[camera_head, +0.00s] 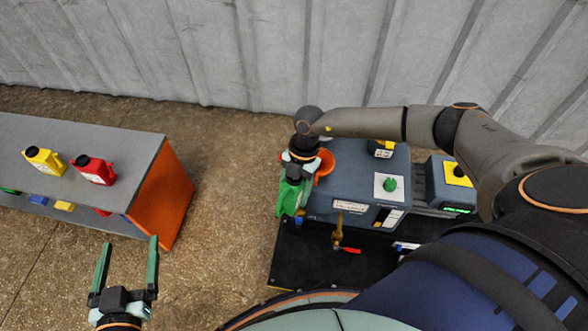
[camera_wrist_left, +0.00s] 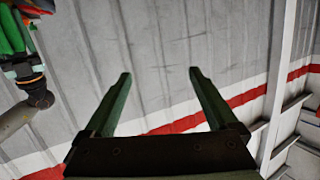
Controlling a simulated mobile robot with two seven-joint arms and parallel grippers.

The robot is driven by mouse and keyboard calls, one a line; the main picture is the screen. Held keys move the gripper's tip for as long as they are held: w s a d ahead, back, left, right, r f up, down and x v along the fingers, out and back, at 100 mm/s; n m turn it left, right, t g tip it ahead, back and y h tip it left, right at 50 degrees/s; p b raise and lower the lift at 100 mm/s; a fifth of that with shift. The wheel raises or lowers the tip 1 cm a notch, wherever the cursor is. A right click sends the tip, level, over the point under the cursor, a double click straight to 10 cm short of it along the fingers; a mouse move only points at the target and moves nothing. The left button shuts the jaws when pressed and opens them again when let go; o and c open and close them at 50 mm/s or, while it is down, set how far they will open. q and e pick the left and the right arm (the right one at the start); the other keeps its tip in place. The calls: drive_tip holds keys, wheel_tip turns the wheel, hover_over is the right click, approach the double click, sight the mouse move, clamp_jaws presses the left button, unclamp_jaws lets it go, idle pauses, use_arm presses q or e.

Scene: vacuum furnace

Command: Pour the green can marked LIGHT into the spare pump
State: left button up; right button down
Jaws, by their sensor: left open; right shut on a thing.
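The green can (camera_head: 287,198) is held by my right gripper (camera_head: 294,175), which is shut on it. The can is tilted beside the orange funnel (camera_head: 326,166) on the blue-grey pump (camera_head: 345,192). My right wrist partly covers the can and funnel; no marking on the can is readable, and I cannot tell whether liquid flows. Part of the can also shows in the left wrist view (camera_wrist_left: 10,35), at the upper left. My left gripper (camera_head: 130,243) is open and empty at the lower left, well away from the pump; its open fingers also show in the left wrist view (camera_wrist_left: 160,75).
A grey-topped bench (camera_head: 125,145) with orange end stands at left. A yellow can (camera_head: 44,160) and a red can (camera_head: 93,169) stand on it. Floor between bench and pump is clear.

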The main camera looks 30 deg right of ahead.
use_arm(q)
drive_tip(key=shift+w+d+r+m+t+h+b, duration=0.2)
drive_tip(key=shift+r+t, duration=0.3)
drive_tip(key=shift+r, duration=0.55)
drive_tip(key=shift+w+a+r+m+t+h+b, duration=0.2)
drive_tip(key=shift+r+t, duration=0.3)
drive_tip(key=shift+r, duration=0.55)
use_arm(e)
drive_tip(key=shift+a+r+y, duration=0.1)
drive_tip(key=shift+r+y, duration=0.2)
drive_tip(key=shift+r, duration=0.15)
use_arm(q)
drive_tip(key=shift+m+t+h, duration=0.3)
drive_tip(key=shift+t, duration=0.5)
drive_tip(key=shift+w+d+r+b, duration=0.1)
drive_tip(key=shift+r+b, duration=0.1)
drive_tip(key=shift+r, duration=0.85)
drive_tip(key=shift+d+r+b, duration=0.1)
drive_tip(key=shift+r+b, duration=0.05)
drive_tip(key=shift+r, duration=0.85)
use_arm(e)
drive_tip(key=shift+a+r+g+y, duration=0.1)
drive_tip(key=shift+r+g+y, duration=0.2)
drive_tip(key=shift+r, duration=0.05)
